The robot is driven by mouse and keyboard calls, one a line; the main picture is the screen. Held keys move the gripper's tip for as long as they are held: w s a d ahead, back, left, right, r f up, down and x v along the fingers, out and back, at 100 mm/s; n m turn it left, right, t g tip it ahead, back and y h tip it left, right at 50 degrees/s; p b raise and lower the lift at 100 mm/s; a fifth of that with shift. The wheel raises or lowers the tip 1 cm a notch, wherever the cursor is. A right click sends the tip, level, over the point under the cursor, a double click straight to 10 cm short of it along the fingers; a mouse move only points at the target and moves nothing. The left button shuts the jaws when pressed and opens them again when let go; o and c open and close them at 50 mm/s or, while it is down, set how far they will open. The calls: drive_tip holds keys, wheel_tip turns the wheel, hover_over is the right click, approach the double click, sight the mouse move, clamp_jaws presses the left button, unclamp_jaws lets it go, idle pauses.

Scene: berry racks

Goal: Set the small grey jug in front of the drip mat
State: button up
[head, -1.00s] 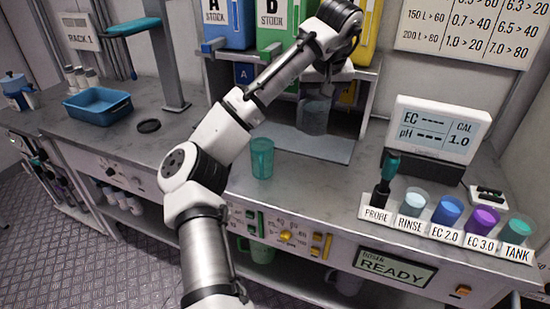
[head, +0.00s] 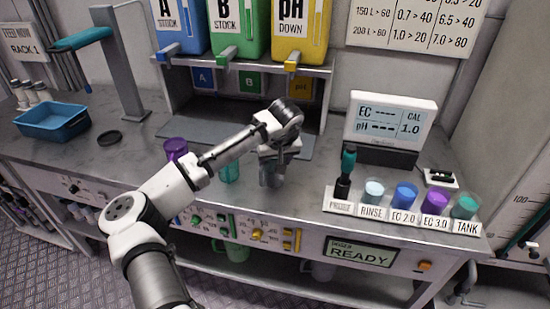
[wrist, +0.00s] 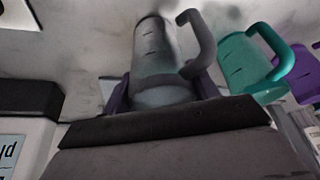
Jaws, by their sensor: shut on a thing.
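My gripper (head: 277,150) is shut on the small grey jug (head: 269,174), which hangs below my wrist over the front part of the counter. In the wrist view the grey jug (wrist: 160,60) sits between the two fingers, its handle to the right. The dark drip mat (head: 301,146) lies behind it, under the stock dispensers. The jug is on the near side of the mat. My wrist hides part of the jug and mat. I cannot tell whether its base touches the counter.
A teal jug (head: 229,172) stands close left of the grey jug, with a purple jug (head: 175,149) farther left, partly behind my arm. To the right are a probe (head: 344,175) and a row of labelled cups (head: 405,195). Clear counter lies between.

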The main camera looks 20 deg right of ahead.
drive_tip(key=shift+f, duration=0.2)
drive_tip(key=o, duration=1.2)
drive_tip(key=shift+r, duration=0.1)
drive_tip(key=b+v, duration=0.2)
drive_tip(key=v, duration=1)
drive_tip(key=shift+b, duration=0.4)
drive_tip(key=shift+d+r, duration=0.1)
